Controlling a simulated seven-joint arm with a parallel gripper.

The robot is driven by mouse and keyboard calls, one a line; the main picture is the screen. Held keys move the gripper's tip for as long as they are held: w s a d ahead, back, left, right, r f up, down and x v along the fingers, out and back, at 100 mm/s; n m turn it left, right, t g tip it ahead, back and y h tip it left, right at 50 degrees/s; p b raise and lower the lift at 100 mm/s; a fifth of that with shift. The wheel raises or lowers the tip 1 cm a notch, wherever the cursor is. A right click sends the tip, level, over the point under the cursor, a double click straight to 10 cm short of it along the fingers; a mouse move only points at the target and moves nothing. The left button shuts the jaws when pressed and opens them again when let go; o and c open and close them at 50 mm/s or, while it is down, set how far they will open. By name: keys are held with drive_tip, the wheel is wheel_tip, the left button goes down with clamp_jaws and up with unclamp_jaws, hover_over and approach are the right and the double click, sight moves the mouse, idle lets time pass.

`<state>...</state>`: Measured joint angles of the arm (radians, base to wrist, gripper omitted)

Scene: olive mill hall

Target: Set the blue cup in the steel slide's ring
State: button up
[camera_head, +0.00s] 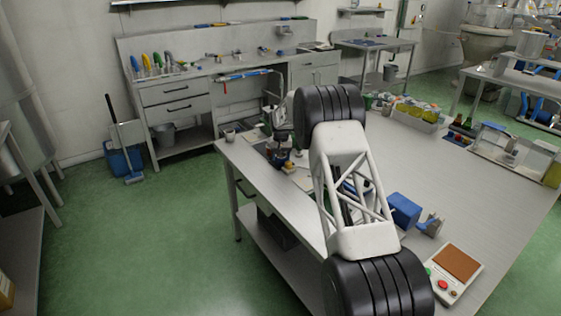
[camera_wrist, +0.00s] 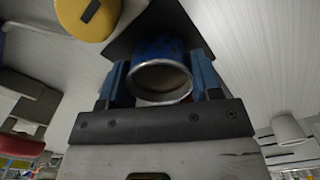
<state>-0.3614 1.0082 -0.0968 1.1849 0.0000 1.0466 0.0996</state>
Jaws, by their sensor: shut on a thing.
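The blue cup (camera_wrist: 155,50) is between the two blue fingers of my gripper (camera_wrist: 160,84) in the wrist view. My gripper is shut on it. The cup's open, pale rim faces the camera and its inside looks empty. A dark flat plate (camera_wrist: 127,41) shows behind the cup; I cannot tell if they touch. In the head view my arm reaches over the workbench, and the gripper end is small and partly hidden near its far left end. I cannot make out the steel slide or its ring for certain in either view.
A yellow round thing (camera_wrist: 88,16) is close to the cup's upper left in the wrist view. On the workbench (camera_head: 470,205) stand a blue box (camera_head: 404,209), a button panel (camera_head: 455,271) and a bottle tray (camera_head: 418,116). The bench's right middle is largely clear.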

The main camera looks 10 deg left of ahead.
drive_tip(key=shift+r, duration=0.2)
wheel_tip(320, 180, up, 6)
drive_tip(key=shift+r, duration=0.15)
idle(0.8)
drive_tip(key=shift+d, duration=0.1)
drive_tip(key=w+d+r, duration=0.1)
drive_tip(key=d+r, duration=0.5)
drive_tip(key=d, duration=0.4)
drive_tip(key=w+d+r, duration=0.2)
drive_tip(key=d+r, duration=0.4)
drive_tip(key=d, duration=0.5)
drive_tip(key=s+d+f, duration=0.3)
drive_tip(key=s+d, duration=0.2)
drive_tip(key=s, duration=0.2)
drive_tip(key=s+d+f, duration=0.2)
drive_tip(key=s+d, duration=0.3)
drive_tip(key=s, duration=0.1)
drive_tip(key=shift+s+f, duration=0.35)
drive_tip(key=shift+f, duration=0.05)
